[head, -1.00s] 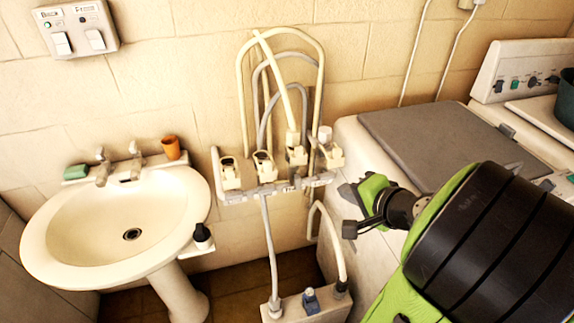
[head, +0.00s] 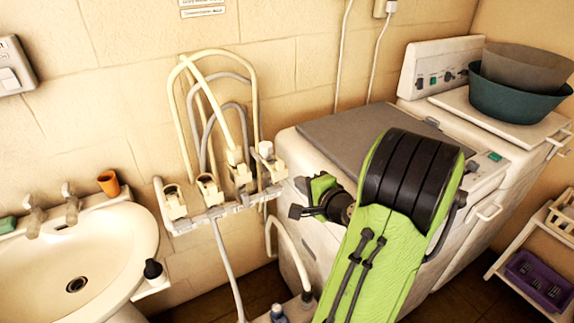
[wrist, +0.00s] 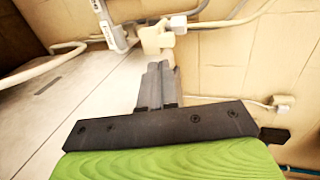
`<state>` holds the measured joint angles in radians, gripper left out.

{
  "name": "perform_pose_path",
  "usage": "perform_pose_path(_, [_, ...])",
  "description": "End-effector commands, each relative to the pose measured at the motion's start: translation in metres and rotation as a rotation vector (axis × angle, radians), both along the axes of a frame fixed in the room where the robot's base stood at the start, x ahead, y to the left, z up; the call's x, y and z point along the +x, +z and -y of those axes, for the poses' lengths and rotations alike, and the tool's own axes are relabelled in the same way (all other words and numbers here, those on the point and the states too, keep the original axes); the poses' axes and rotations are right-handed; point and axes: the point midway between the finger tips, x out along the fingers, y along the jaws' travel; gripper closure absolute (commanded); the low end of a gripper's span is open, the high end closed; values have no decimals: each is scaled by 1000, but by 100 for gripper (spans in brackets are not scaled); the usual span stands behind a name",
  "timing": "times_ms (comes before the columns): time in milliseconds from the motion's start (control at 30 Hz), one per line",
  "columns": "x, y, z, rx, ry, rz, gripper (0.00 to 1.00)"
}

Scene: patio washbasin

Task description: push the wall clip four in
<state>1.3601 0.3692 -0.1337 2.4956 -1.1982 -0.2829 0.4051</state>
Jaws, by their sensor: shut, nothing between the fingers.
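A rail (head: 225,208) on the wall carries a row of cream clips with hoses. The clip at its right end (head: 271,166) has a white round knob on top; I take it for wall clip four. My gripper (wrist: 158,66) is shut and empty. In the wrist view its fingertips point at a cream clip (wrist: 156,38) and lie just below it in the picture; I cannot tell whether they touch. In the head view my gripper (head: 301,185) is just right of the rail's right end, and its fingertips are hard to make out.
The washing machine (head: 303,157) stands close on the right of the rail. Looped hoses (head: 256,100) rise above the clips. The washbasin (head: 140,232) is at the left, with an orange cup (head: 109,183) on it. Basins (head: 515,100) sit at the back right.

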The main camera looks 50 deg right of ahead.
Motion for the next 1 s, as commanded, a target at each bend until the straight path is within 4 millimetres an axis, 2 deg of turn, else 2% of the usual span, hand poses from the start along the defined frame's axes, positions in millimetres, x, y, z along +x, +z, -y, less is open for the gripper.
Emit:
perform_pose_path(167, [37, -12, 10, 1, 6, 1, 100])
perform_pose_path(300, [61, -10, 18, -4, 4, 2, 100])
perform_pose_path(500, [74, -12, 23, -2, 0, 2, 100])
perform_pose_path(800, [75, -12, 24, -2, 0, 2, 100])
perform_pose_path(1000, [103, -10, 32, 0, 4, -1, 100])
